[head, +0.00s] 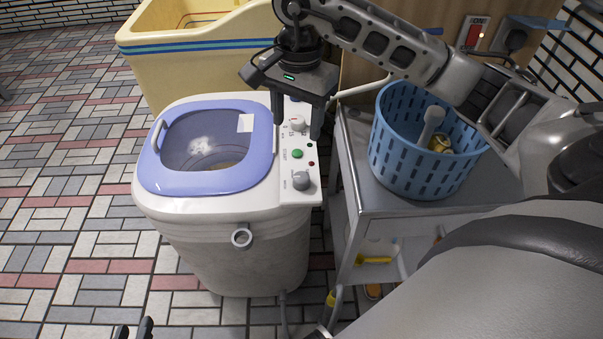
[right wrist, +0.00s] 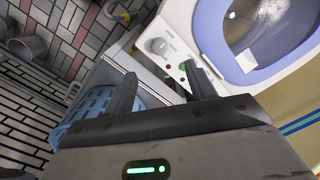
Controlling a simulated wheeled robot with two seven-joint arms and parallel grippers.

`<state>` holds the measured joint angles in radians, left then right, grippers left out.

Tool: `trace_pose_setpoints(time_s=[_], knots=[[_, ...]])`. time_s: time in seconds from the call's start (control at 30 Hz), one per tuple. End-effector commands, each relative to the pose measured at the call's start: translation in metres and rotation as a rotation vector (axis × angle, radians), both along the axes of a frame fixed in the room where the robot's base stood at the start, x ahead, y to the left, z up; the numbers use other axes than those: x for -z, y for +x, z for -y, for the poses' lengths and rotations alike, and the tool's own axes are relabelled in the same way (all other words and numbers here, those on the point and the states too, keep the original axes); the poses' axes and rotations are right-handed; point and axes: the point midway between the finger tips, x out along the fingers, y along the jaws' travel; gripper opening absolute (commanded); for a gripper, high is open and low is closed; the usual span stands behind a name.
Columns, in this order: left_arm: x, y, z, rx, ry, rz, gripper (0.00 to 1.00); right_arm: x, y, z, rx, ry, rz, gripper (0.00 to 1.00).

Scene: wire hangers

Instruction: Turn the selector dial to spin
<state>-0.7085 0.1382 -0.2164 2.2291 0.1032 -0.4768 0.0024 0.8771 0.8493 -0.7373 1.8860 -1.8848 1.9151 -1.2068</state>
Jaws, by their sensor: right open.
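The washing machine (head: 225,240) has a control panel on its right side with two dials. The grey lower dial (head: 301,180) is nearest me and stands clear of the fingers; it also shows in the right wrist view (right wrist: 157,46), beyond the fingertips. The pale upper dial (head: 297,123) shows between the fingers of my right gripper (head: 297,122) in the head view. That gripper is open and points down over the panel; I cannot tell its height. A green button (head: 297,154) lies between the dials. The fingertips of my left gripper (head: 134,331) show apart at the bottom edge. The dial labels are too small to read.
A blue basket (head: 408,165) stands on a metal cart (head: 358,165) right of the washer. A yellow tub (head: 190,65) stands behind. The blue-purple lid (head: 210,182) is beside the panel. Tiled floor (head: 70,220) is free on the left.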

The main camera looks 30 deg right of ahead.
Motion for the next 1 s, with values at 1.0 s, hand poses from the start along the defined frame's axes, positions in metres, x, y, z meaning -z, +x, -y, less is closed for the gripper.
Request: trace_pose_setpoints(time_s=[1.0], knots=[[0.003, 0.002, 0.0, 0.0, -0.001, 0.014, 0.29, 0.152, 0.002, 0.011, -0.002, -0.049, 0.006, 0.56]])
